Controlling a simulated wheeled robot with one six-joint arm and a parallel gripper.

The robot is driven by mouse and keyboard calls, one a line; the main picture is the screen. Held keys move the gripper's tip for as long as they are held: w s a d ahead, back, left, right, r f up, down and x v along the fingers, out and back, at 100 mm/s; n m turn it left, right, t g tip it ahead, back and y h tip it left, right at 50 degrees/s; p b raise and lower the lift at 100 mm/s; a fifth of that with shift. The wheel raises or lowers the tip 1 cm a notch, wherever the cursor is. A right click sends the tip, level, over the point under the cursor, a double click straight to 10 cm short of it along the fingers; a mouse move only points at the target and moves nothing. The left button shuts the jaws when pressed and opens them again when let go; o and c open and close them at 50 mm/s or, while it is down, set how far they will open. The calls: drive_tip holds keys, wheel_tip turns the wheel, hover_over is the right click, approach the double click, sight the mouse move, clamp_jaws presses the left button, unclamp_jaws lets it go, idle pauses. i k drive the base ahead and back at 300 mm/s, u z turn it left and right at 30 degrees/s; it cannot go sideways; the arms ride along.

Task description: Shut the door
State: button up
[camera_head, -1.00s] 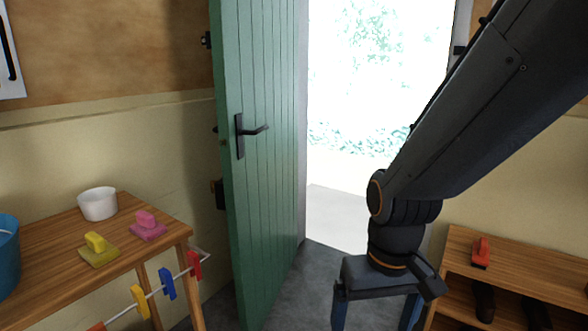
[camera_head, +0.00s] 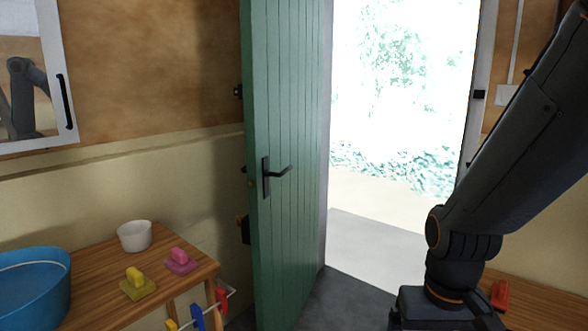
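The green plank door (camera_head: 290,130) stands open, swung inward to the left of the doorway. Its black lever handle (camera_head: 275,174) is on the face turned toward me, near the door's free edge. The doorway (camera_head: 400,130) to the right of the door is bright, with foliage outside. My arm comes in from the upper right and hangs down in front of the doorway's right side. The body of my gripper shows at the bottom edge, right of the door and apart from it. Its fingers are below the picture, so their opening is hidden.
A wooden table (camera_head: 95,312) at left holds a blue tub (camera_head: 32,290), a white pot (camera_head: 135,236) and yellow (camera_head: 137,284) and pink (camera_head: 181,261) blocks. A rail with coloured pegs (camera_head: 197,318) hangs by it. A wooden bench (camera_head: 545,308) stands at right. Grey floor (camera_head: 340,300) lies between.

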sight(282, 47)
drive_tip(key=k, duration=1.2)
drive_tip(key=u, duration=0.8)
drive_tip(key=i, duration=1.35)
drive_tip(key=z, duration=0.6)
drive_tip(key=i, duration=0.9)
drive_tip(key=z, duration=0.05)
